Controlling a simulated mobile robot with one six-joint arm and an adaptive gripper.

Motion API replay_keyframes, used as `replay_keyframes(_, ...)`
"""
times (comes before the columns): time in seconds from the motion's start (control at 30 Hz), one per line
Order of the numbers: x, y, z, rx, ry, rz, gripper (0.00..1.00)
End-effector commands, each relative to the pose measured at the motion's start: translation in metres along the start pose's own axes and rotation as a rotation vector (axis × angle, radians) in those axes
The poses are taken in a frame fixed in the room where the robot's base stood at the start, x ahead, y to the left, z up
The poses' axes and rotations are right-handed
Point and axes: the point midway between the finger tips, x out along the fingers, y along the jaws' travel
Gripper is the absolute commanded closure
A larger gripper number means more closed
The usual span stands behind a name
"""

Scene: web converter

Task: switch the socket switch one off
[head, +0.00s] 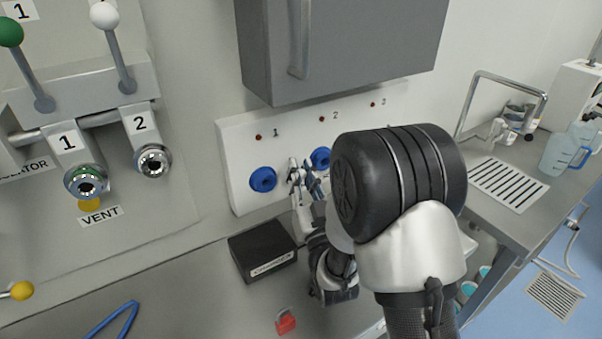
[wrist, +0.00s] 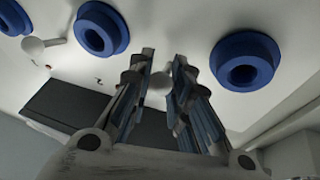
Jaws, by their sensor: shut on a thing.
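The white socket panel (head: 232,140) on the wall carries blue round sockets. Socket one (head: 262,180) is under the label 1, and socket two (head: 320,158) is partly hidden behind my arm. My gripper (head: 297,175) is at the panel between these two sockets. The knob is hidden by my fingers in the head view.
A grey cabinet (head: 345,45) hangs just above the panel. A black box (head: 262,249) stands on the counter below socket one. A red object (head: 285,321) lies near the front. Valve levers and a vent panel (head: 90,200) are at left.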

Motion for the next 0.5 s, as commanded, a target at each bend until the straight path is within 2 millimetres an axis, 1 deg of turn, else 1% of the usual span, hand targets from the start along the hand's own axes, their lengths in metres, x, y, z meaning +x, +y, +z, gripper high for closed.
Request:
replay_keyframes(0.03,0.0028,-0.0001,-0.0050,0.001,0.018,-0.001,1.00)
replay_keyframes(0.37,0.0033,-0.0003,-0.0063,0.001,0.023,-0.001,1.00)
replay_keyframes(0.4,0.0033,-0.0003,-0.0065,0.001,0.023,-0.001,0.80)
replay_keyframes(0.5,0.0030,-0.0003,-0.0062,0.001,0.022,-0.001,0.73)
